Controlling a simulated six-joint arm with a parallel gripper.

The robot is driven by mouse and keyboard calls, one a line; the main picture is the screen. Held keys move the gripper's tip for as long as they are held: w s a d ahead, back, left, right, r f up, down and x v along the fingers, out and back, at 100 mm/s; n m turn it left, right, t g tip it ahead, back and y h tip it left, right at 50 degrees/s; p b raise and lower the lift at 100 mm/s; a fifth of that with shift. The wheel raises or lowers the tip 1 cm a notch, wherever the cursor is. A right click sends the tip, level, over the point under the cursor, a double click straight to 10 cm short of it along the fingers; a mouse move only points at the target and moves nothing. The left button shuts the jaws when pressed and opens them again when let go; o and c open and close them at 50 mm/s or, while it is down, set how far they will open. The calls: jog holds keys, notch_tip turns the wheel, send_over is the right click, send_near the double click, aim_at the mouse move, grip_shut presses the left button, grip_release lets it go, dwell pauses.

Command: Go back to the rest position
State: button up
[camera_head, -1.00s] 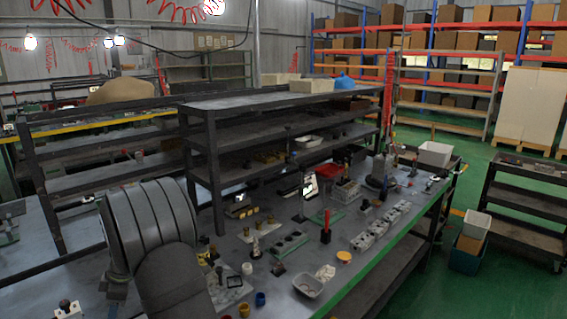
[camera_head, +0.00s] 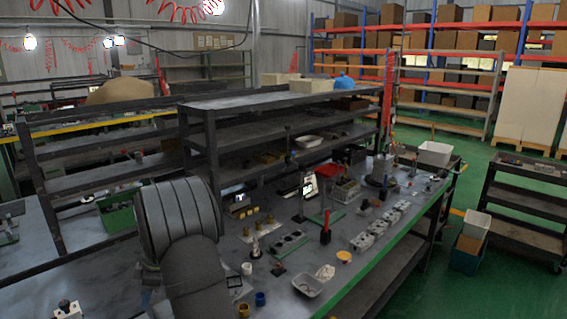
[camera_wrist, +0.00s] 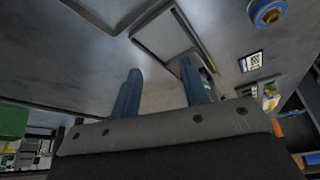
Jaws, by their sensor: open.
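My gripper (camera_wrist: 158,92) shows in the wrist view with its two blue fingers spread apart and nothing between them. It hangs over a grey metal worktop (camera_wrist: 60,50), with a light rectangular plate (camera_wrist: 165,35) with a dark rim beyond the fingertips. In the head view my grey arm stands at the lower left in front of the workbench (camera_head: 340,278), and the gripper itself is hidden there.
The bench holds several white valve blocks (camera_head: 362,242), a white tray (camera_head: 309,285), a blue cup (camera_head: 260,298) and a red-handled tool (camera_head: 325,232). A dark shelf rack (camera_head: 270,97) rises behind. A green bin (camera_head: 118,213) lies left of my arm.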

jog(key=s+d+r+n, duration=0.1)
jog(key=d+r, duration=0.1)
jog(key=r, duration=0.6)
jog(key=s+d+r+n+t, duration=0.1)
jog(key=d+r, duration=0.2)
jog(key=r, duration=0.6)
jog(key=shift+s, duration=0.35)
